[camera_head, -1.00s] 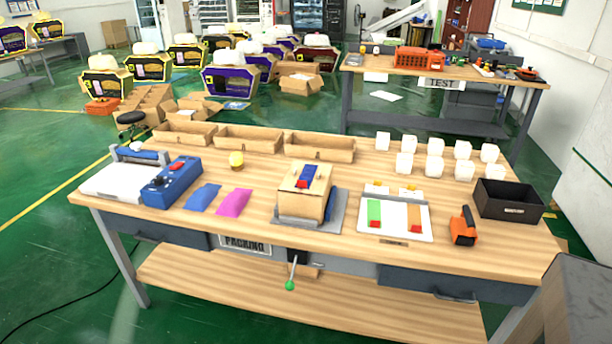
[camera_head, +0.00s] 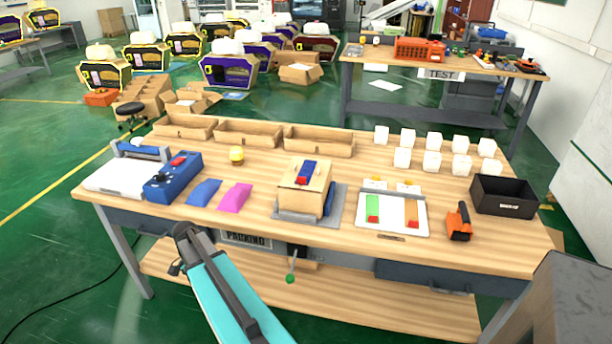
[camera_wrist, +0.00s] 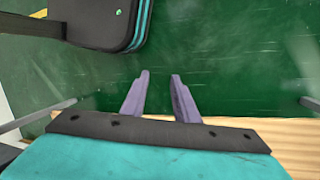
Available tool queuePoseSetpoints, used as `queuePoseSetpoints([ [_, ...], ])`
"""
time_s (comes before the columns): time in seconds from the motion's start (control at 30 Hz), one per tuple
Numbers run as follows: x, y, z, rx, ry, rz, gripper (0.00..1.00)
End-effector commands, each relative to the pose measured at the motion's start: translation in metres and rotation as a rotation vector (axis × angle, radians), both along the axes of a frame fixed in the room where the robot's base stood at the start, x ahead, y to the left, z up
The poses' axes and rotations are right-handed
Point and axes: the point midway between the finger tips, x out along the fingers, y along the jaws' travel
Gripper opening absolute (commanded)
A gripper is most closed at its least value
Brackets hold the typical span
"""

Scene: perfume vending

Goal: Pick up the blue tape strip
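The blue tape strip (camera_head: 309,169), with a red end, lies on top of a cardboard box (camera_head: 293,199) at the middle of the packing table. In the wrist view, my gripper (camera_wrist: 160,75) has its two fingers apart with nothing between them. It is over the green floor, away from the strip. My arm shows at the bottom of the head view, in front of the table; the fingers cannot be made out there. The strip is not seen in the wrist view.
Right of the box, a white board (camera_head: 392,229) holds a green strip (camera_head: 372,206) and an orange strip (camera_head: 411,211). An orange-black tool (camera_head: 459,222) and a black bin (camera_head: 503,205) stand farther right. Blue and pink packets (camera_head: 235,197) lie left. Open trays (camera_head: 318,148) line the back.

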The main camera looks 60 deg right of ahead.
Motion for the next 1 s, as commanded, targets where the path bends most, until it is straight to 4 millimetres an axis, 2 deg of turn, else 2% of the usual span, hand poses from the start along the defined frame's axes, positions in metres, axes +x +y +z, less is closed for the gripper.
queuePoseSetpoints([
  [0.03, 0.008, -0.017, 0.018, -0.018, -0.004, -0.063, 0.27],
  [0.2, 0.019, -0.064, 0.072, -0.072, 0.0, -0.283, 0.27],
  [0.53, 0.019, -0.155, 0.184, -0.168, 0.014, -0.705, 0.27],
  [0.77, -0.003, -0.219, 0.267, -0.218, 0.001, -0.954, 0.27],
  [1.0, -0.053, -0.293, 0.358, -0.26, -0.072, -1.137, 0.27],
])
